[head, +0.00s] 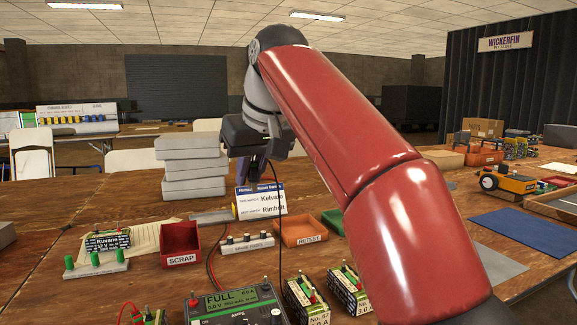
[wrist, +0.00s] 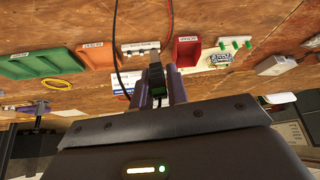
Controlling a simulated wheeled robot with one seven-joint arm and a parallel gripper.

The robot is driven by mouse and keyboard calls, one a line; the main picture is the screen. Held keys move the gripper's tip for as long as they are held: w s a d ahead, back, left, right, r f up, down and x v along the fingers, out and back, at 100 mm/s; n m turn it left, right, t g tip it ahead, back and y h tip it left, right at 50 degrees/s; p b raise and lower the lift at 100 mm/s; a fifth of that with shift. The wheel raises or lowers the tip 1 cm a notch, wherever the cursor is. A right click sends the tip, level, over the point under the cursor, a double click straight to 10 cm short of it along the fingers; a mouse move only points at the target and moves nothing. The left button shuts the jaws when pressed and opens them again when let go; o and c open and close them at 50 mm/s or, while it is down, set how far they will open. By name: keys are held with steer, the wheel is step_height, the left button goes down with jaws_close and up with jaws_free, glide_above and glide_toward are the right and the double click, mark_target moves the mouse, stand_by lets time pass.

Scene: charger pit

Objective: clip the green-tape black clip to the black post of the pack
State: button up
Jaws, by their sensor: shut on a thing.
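My gripper (head: 258,170) is raised above the far part of the bench, its purple fingers pointing down. In the wrist view the fingers are shut on a black clip (wrist: 156,78) with a bit of green tape near its base. A black lead hangs from it toward the charger (head: 235,305), which reads "FULL". A pack (head: 150,317) at the bottom left edge, cut off by the frame, has a red lead at it; its black post cannot be made out.
A red SCRAP bin (head: 181,246), an orange RETEST tray (head: 304,231) and a knobbed rack (head: 246,244) stand mid-bench. The Ruvane pack (head: 108,241) sits on papers at left, behind a green-pegged stand (head: 96,265). Grey cases (head: 192,165) are stacked behind. A sign card (head: 262,200) stands below my gripper.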

steer(key=s+a+n+y, duration=0.1)
steer(key=s+a, duration=0.2)
steer(key=a, duration=0.7)
steer(key=s+a+n, duration=0.1)
steer(key=s+a, duration=0.3)
steer(key=a, duration=0.5)
steer(key=b, duration=1)
glide_above(147, 316)
steer(key=w, duration=0.1)
step_height(147, 316, down, 12)
steer(key=shift+a+f+g+b, duration=0.25)
steer(key=shift+f+g+b, duration=0.05)
steer(key=shift+b, duration=0.15)
steer(key=shift+f+b, duration=2.8)
steer(key=shift+f, duration=0.7)
steer(key=shift+f+p, duration=0.2)
steer(key=shift+p, duration=0.3)
